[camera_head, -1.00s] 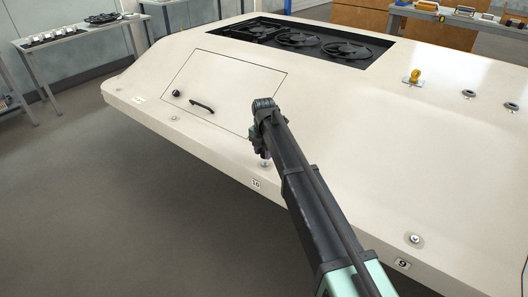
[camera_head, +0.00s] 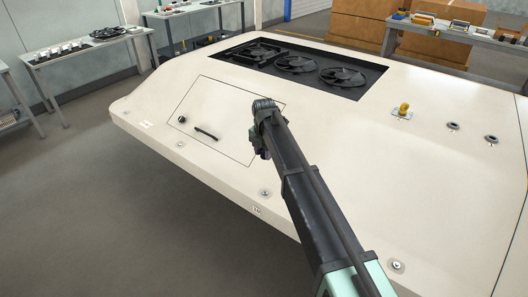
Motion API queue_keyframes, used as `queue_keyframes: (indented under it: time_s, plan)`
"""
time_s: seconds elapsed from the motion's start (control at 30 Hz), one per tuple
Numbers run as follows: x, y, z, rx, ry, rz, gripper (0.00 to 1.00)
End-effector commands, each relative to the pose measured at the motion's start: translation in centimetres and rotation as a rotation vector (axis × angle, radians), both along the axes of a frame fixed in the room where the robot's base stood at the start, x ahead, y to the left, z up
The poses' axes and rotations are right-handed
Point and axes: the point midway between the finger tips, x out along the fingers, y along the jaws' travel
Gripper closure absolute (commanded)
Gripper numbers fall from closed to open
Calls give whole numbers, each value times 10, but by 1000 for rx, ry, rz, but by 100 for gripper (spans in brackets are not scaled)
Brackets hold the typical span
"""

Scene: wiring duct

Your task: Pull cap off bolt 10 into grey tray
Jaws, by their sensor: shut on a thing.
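Bolt 10 (camera_head: 265,193) stands bare-looking on its round washer near the front edge of the cream panel, above the label "10" (camera_head: 256,210). My gripper (camera_head: 265,154) hangs above the panel, up and apart from the bolt in the picture. It is shut on the cap, a small dark purplish piece at its tip, mostly hidden by the jaws and arm. I cannot make out a grey tray in this view.
The panel has a hatch with a black handle (camera_head: 206,134) and a recess with fans (camera_head: 296,63). A yellow part (camera_head: 404,109) stands up at right. Benches with parts (camera_head: 75,47) are at back left; another bench (camera_head: 470,38) is at back right.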

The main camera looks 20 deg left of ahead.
Motion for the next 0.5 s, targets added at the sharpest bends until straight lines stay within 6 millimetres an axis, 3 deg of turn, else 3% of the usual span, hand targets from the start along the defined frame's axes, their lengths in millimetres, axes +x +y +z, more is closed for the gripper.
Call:
queue_keyframes:
  time_s: [0.5]
  plan:
    - [0,0,30,0,0,0,82]
